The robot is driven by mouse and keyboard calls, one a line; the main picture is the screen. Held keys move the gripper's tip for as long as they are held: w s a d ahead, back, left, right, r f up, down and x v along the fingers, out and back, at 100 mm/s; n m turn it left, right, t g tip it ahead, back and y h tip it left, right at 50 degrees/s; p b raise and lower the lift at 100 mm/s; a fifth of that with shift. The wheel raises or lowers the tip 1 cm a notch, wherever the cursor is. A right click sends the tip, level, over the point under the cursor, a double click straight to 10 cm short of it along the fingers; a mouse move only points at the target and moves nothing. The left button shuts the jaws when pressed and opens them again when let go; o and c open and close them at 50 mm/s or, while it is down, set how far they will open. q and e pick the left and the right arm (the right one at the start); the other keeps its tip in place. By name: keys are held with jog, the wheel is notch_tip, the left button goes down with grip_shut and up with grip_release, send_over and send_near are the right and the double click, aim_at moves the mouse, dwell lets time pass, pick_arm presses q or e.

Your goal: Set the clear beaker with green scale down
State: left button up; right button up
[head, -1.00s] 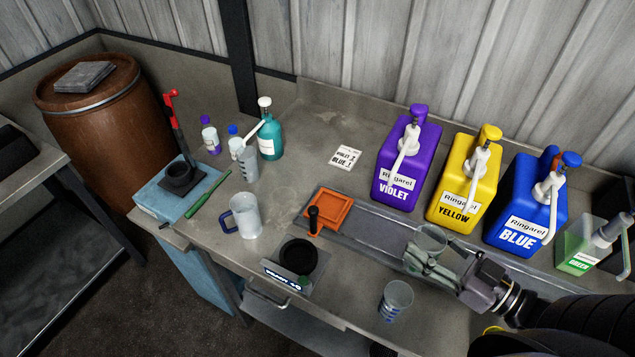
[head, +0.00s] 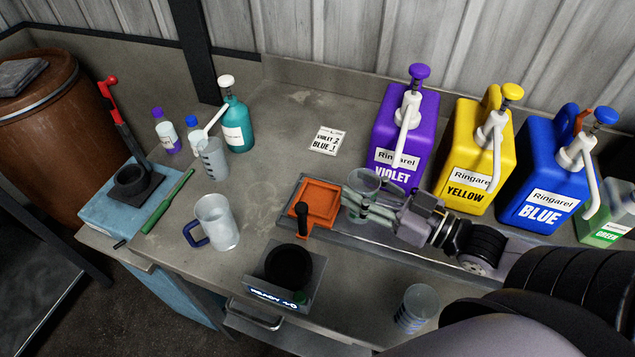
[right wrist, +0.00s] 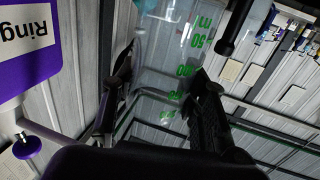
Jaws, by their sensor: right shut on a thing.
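The clear beaker with green scale (head: 362,184) is in the grasp of my right gripper (head: 362,206), in front of the violet dispenser and beside the orange tray. In the right wrist view the beaker (right wrist: 172,55) shows its green marks between the two dark fingers of the gripper (right wrist: 160,98). The gripper is shut on it. Whether the beaker's base touches the grey rail below cannot be told. My left gripper is not in view.
Violet (head: 400,135), yellow (head: 470,160) and blue (head: 540,180) dispensers stand at the back right. The orange tray (head: 322,196), a scale (head: 285,280), a blue-marked beaker (head: 417,305) and a blue-handled mug (head: 217,222) stand nearby. The bench around the paper note (head: 327,140) is clear.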

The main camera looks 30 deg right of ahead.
jog(key=w+a+f, duration=0.1)
jog(key=w, duration=0.2)
jog(key=w+a+f+p, duration=0.1)
jog(key=w+a, duration=0.1)
jog(key=w, duration=0.1)
jog(key=w+a+f, duration=0.1)
jog(key=w, duration=0.2)
jog(key=shift+a+f+p, duration=0.15)
jog(key=shift+a+p, duration=0.1)
jog(key=shift+p, duration=0.05)
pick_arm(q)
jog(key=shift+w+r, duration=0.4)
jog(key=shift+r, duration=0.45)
pick_arm(e)
jog(key=shift+s+f, duration=0.1)
jog(key=shift+f, duration=0.05)
jog(key=o, duration=1.1)
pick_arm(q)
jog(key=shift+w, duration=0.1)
